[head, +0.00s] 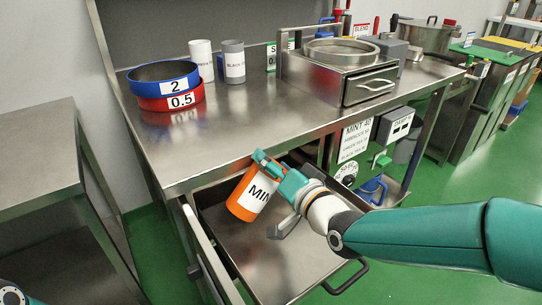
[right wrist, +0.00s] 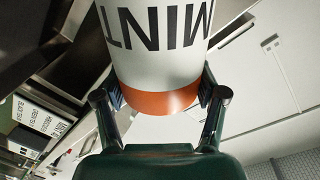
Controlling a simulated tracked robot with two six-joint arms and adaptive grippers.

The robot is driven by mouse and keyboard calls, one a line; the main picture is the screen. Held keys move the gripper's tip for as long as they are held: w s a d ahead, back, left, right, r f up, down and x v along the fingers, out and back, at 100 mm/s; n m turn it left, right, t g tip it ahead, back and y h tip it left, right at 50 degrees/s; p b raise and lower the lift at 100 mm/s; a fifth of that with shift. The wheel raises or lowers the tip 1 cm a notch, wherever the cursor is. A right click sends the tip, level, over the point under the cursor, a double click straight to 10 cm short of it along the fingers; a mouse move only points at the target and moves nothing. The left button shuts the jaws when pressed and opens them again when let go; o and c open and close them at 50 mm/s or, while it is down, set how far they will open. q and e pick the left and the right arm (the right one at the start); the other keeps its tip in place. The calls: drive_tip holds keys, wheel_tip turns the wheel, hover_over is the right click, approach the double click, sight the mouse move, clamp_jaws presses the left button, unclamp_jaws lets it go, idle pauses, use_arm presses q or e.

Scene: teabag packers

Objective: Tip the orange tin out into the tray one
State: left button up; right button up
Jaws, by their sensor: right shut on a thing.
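The orange tin (head: 240,208) has a white label reading MINT. It is tilted over an open metal tray (head: 290,262) that sticks out like a drawer below the bench. My right gripper (head: 266,194) is shut on the tin from the right, one finger on each side. The right wrist view shows the tin's orange band (right wrist: 160,102) between the fingers, its label upside down. The tin's mouth and contents cannot be made out. The visible tray floor looks bare. My left gripper is not in view.
The steel bench (head: 235,130) edge runs close above the tin. On the bench stand a blue ring marked 2 (head: 150,72), a red ring marked 0.5 (head: 160,104), white and grey tins and a metal box (head: 325,82). A side table (head: 40,145) stands at left.

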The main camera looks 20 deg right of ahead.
sight(276, 151)
drive_tip(key=m+p, duration=0.1)
drive_tip(key=m, duration=0.1)
drive_tip(key=d+m+p, duration=0.1)
drive_tip(key=m+p, duration=0.1)
drive_tip(key=shift+w+g, duration=0.2)
drive_tip(key=shift+g, duration=0.1)
drive_tip(key=shift+d+f+m+y, duration=0.15)
drive_tip(key=shift+f+m+y, duration=0.15)
drive_tip(key=shift+m, duration=0.4)
drive_tip(key=shift+w+d+r+m, duration=0.1)
drive_tip(key=shift+d+m, duration=0.1)
drive_tip(key=shift+m, duration=0.4)
drive_tip(key=shift+w+d+r+m, duration=0.1)
drive_tip(key=shift+d+m, duration=0.05)
drive_tip(key=shift+m, duration=0.45)
drive_tip(key=shift+d+r+m, duration=0.1)
drive_tip(key=shift+d+m, duration=0.2)
drive_tip(key=shift+m, duration=0.8)
drive_tip(key=shift+w+d+m+y+p, duration=0.1)
drive_tip(key=shift+d+m+y+p, duration=0.1)
drive_tip(key=shift+m+p, duration=0.3)
drive_tip(key=shift+w+d+m+y+p, duration=0.15)
drive_tip(key=shift+m+p, duration=0.15)
drive_tip(key=shift+m, duration=0.7)
drive_tip(key=shift+s, duration=0.15)
